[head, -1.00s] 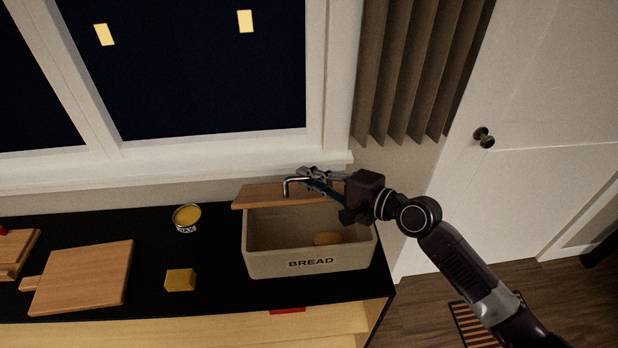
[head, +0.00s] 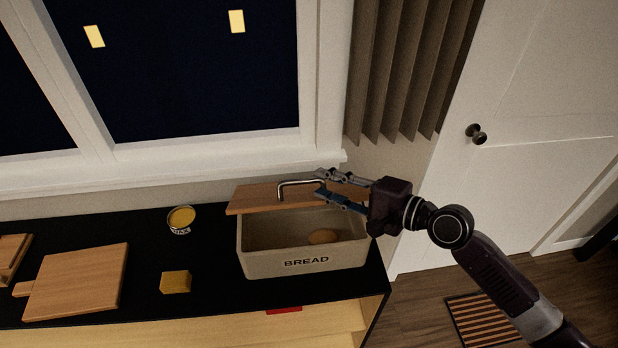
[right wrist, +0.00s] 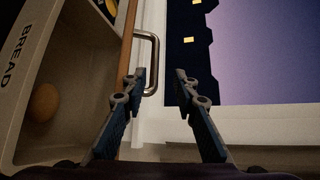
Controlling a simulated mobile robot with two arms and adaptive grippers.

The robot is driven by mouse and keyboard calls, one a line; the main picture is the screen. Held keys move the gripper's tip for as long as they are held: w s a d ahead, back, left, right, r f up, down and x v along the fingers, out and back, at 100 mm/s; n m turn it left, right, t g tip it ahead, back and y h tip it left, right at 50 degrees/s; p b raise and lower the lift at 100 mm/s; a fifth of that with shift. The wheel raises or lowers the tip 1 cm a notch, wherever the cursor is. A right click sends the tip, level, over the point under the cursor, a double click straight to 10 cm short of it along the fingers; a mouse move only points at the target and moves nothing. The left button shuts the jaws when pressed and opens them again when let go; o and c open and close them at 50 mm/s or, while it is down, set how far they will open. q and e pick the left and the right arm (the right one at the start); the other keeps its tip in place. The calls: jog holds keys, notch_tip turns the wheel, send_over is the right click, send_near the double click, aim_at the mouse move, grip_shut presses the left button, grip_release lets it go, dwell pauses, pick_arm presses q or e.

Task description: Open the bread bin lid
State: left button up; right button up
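The cream bread bin (head: 303,264), marked BREAD, stands at the right end of the black counter. Its wooden lid (head: 252,199) is raised at the back of the bin, and the inside is open to view with a round brown bread roll (head: 323,236) in it. The lid has a metal bar handle (head: 290,184). My right gripper (head: 322,184) is open, just right of the handle. In the right wrist view the handle (right wrist: 152,62) lies beyond the left fingertip, not between the fingers, and the roll (right wrist: 43,102) shows at left. My left gripper is out of view.
A yellow-topped can (head: 181,219), a yellow block (head: 176,282) and a wooden board (head: 75,282) sit left of the bin. The window sill (head: 200,172) runs behind the counter. A white door (head: 530,110) is at right.

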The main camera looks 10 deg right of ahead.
jog(key=shift+v, duration=2.6)
